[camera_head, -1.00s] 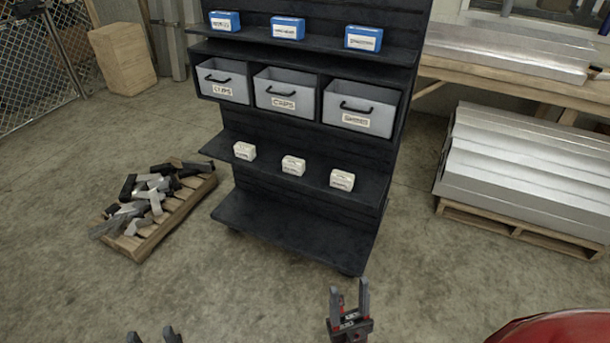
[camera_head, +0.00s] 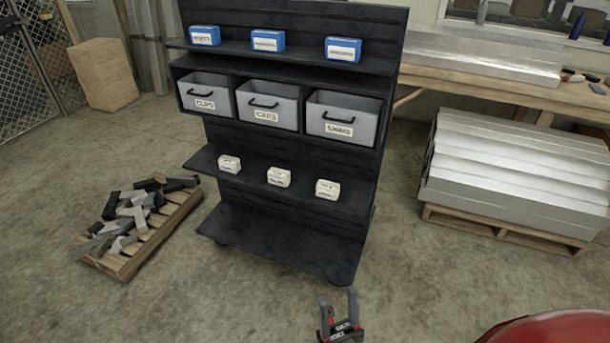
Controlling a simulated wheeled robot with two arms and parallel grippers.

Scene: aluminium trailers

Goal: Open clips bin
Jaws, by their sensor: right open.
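The clips bin (camera_head: 217,110) is the leftmost of three grey bins on the black shelf rack (camera_head: 290,155). It has a black handle on its front and a label that appears to read "CLIPS". It sits in its compartment, in line with the other bins. My right gripper (camera_head: 339,306) is open and empty at the bottom of the view, in front of the rack and well apart from the bin. My left gripper is out of view.
Beside it are the caps bin (camera_head: 266,102) and a third grey bin (camera_head: 341,115). Blue boxes (camera_head: 267,41) stand above and small white boxes (camera_head: 279,177) below. A low pallet of metal parts (camera_head: 150,230) lies left. Floor before the rack is clear; a red object (camera_head: 550,328) is lower right.

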